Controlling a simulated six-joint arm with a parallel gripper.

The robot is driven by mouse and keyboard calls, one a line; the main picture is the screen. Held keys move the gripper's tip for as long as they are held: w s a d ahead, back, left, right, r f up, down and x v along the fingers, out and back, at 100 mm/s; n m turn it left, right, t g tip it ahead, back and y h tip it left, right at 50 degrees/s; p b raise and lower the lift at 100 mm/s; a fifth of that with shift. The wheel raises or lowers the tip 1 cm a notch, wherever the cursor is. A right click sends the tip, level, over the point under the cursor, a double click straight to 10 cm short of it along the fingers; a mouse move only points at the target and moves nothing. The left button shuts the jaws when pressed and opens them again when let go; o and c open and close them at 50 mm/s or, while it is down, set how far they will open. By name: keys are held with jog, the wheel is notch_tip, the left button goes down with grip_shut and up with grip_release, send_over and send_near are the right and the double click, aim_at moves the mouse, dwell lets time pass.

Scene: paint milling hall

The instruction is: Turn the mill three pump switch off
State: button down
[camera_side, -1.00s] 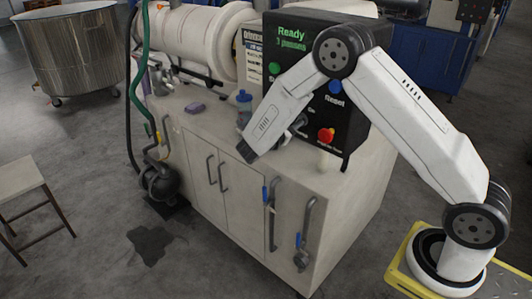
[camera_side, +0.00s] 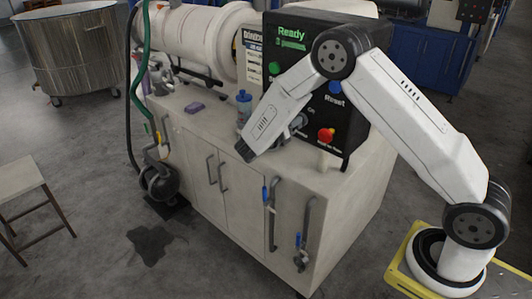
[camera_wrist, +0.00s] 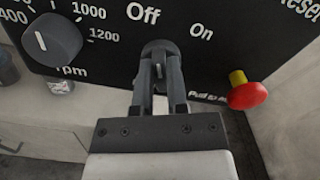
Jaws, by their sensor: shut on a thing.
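The pump switch (camera_wrist: 158,47) is a dark rotary knob on the black control panel (camera_wrist: 112,40), with "Off" to its upper left and "On" to its upper right. My gripper (camera_wrist: 160,75) is shut on it, one finger on each side. The fingers cover much of the knob, so its exact pointing is hard to tell; its grip runs roughly upright in the wrist view.
A red mushroom button (camera_wrist: 247,93) sits close to the right of the fingers. A speed dial (camera_wrist: 52,40) marked rpm is to the left. A blue bottle (camera_side: 243,105) and a purple sponge (camera_side: 195,108) are on the cabinet top (camera_side: 215,125).

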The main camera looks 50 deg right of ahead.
jog(key=shift+n, duration=0.6)
jog(key=c, duration=0.6)
grip_release()
jog(key=shift+c, duration=0.2)
jog(key=shift+a, duration=0.15)
jog(key=a, duration=0.7)
jog(key=shift+a, duration=0.3)
